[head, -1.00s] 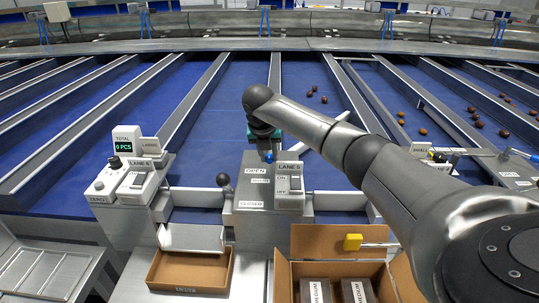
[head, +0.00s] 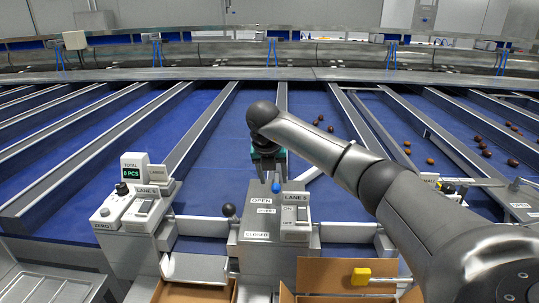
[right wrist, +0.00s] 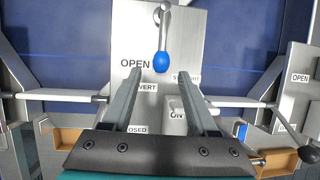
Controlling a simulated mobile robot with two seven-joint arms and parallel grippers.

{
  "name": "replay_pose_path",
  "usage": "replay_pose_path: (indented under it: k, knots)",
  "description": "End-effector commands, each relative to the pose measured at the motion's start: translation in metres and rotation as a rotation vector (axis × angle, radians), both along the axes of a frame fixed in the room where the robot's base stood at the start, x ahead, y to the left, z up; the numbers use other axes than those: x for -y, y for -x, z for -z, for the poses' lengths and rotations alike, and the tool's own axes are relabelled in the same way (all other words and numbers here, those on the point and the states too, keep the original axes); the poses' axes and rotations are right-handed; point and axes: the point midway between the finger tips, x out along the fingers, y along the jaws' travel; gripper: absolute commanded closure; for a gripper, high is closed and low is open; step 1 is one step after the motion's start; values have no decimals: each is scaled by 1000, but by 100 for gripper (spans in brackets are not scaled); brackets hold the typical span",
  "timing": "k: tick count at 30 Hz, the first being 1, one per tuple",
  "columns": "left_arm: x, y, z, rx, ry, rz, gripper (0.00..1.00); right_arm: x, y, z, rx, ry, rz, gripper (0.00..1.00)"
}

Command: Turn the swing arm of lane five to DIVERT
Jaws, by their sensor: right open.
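The lane five control post (head: 245,237) stands at the centre of the head view, with OPEN, DIVERT and CLOSED labels and a LANE 5 switch box (head: 296,214). Its lever with a blue knob (head: 276,187) also shows in the right wrist view (right wrist: 161,62), hanging below a metal pivot near OPEN. My right gripper (right wrist: 160,75) is open and empty, its fingers pointing at the post, one either side of the knob's line; I see no contact. In the head view the gripper (head: 268,172) is just above the knob. A pale bar in the lane behind is partly covered by my right arm. My left gripper is out of view.
A black ball knob (head: 228,210) stands left of the post. A neighbouring counter unit (head: 135,206) is further left. Dates (head: 432,161) lie on the blue lanes at right.

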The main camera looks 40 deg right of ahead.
Motion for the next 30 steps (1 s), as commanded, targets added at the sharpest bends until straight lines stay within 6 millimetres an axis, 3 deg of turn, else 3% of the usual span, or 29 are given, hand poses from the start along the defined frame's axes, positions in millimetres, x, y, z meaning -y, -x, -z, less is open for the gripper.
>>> replay_pose_path:
  k: [6,13,19,30]
  knots:
    - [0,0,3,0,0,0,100,-17,12,-51,8,1,-1,41]
    - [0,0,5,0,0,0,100,-30,22,-89,4,0,2,41]
    - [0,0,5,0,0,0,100,-34,26,-101,2,0,0,41]
    - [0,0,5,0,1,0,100,-34,26,-102,2,0,0,41]
